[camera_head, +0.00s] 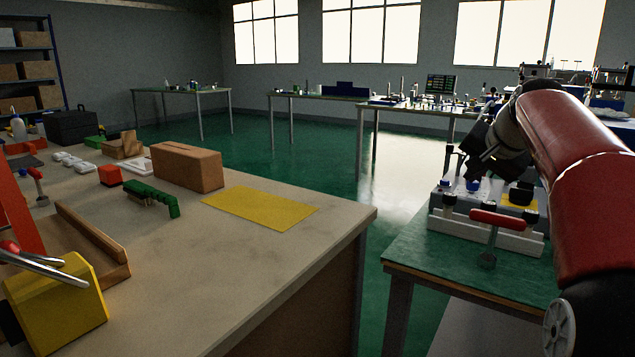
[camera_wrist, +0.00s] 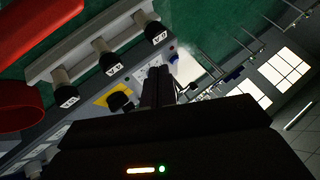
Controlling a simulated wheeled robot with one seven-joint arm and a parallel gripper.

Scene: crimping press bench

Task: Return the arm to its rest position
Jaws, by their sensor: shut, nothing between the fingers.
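My red arm (camera_head: 585,160) reaches in from the right edge of the head view, above the green-topped side bench. My gripper (camera_head: 473,172) is at its far end, dark and pointing down and left, over the back part of a white fixture on that bench. In the wrist view the dark fingers (camera_wrist: 158,85) are together and nothing shows between them. The fingertips are partly hard to make out against the dark parts behind. I cannot tell from the head view how high the gripper is above the fixture.
The white fixture (camera_head: 500,240) with dark-capped posts and a red-handled lever (camera_head: 497,219) stands under my arm. The main bench (camera_head: 290,255) at left holds a brown box (camera_head: 187,167), a green brush (camera_head: 152,197), a yellow sheet (camera_head: 262,208) and a yellow block (camera_head: 60,305). Green floor separates the benches.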

